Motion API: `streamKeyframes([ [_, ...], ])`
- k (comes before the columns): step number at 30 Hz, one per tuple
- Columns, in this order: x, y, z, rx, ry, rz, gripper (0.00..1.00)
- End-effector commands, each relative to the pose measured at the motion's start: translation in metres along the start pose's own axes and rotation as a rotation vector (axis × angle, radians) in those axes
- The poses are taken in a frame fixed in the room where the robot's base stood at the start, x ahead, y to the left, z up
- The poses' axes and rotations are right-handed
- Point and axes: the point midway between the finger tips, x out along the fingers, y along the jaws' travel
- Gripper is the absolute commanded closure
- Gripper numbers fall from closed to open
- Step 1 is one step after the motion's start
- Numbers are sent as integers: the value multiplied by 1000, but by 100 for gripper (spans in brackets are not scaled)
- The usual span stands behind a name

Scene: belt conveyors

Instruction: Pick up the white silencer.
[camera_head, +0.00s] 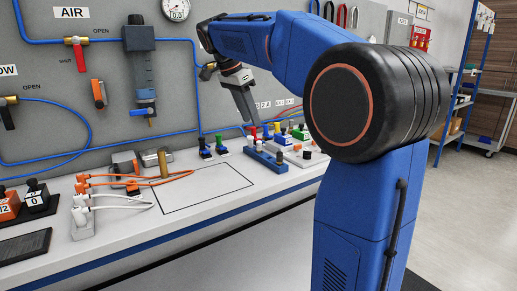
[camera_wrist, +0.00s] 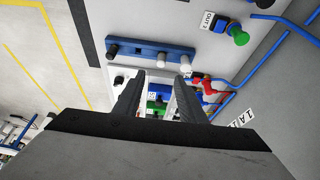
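A white silencer (camera_wrist: 187,62) stands at the right end of a dark blue rack (camera_wrist: 150,53) in the wrist view, just beyond my right fingertip. In the head view, the rack (camera_head: 265,161) lies on the bench and the white silencer (camera_head: 250,141) appears at its left end. My gripper (camera_wrist: 160,79) is open, with two dark fingers apart and nothing held between them. In the head view, my gripper (camera_head: 254,121) points down above the bench near the rack, partly in front of the parts behind.
A green-capped valve (camera_wrist: 238,37) stands beside the rack. Green, blue and red parts (camera_wrist: 160,96) show between and beside my fingers. Blue air hoses (camera_head: 198,90) run along the grey panel. A black-outlined area (camera_head: 205,188) on the bench is empty. Orange-ended cables (camera_head: 135,180) lie at left.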

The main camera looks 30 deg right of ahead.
Motion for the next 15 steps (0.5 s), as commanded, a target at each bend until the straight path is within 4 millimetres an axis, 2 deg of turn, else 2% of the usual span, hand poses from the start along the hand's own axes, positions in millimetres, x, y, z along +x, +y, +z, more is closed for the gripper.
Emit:
streamKeyframes([
  [3,19,1,0,0,0,2,63],
  [6,30,0,0,0,0,2,63],
  [11,37,0,0,0,0,0,63],
  [15,51,0,2,-1,0,2,63],
])
